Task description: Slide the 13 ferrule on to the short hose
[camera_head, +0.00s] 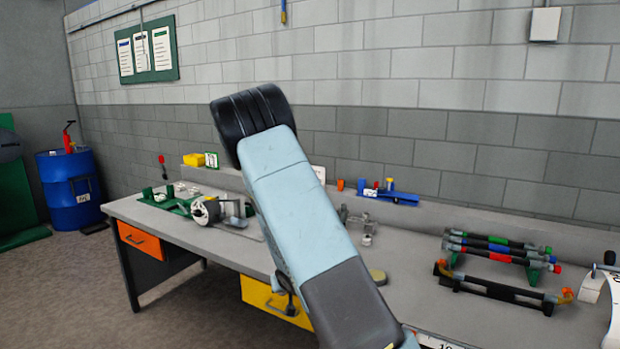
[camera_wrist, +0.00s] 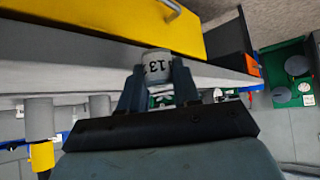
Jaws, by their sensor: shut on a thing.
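In the wrist view, a pale ferrule (camera_wrist: 157,64) with a black "13" on it sits between the two fingers of my gripper (camera_wrist: 158,82), which is shut on it. The ferrule is held near the bench front, by a yellow drawer. In the head view my arm covers the middle of the bench, and my gripper and the ferrule are hidden. Several dark hoses (camera_head: 490,250) with green, blue and red bands lie on a rack at the right. Another dark hose (camera_head: 500,291) with orange ends lies in front of them. I cannot tell which hose is the short one.
The grey bench (camera_head: 405,250) runs along the wall. A round machine (camera_head: 207,209) stands at its left, and a small metal fixture (camera_head: 358,218) near the middle.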

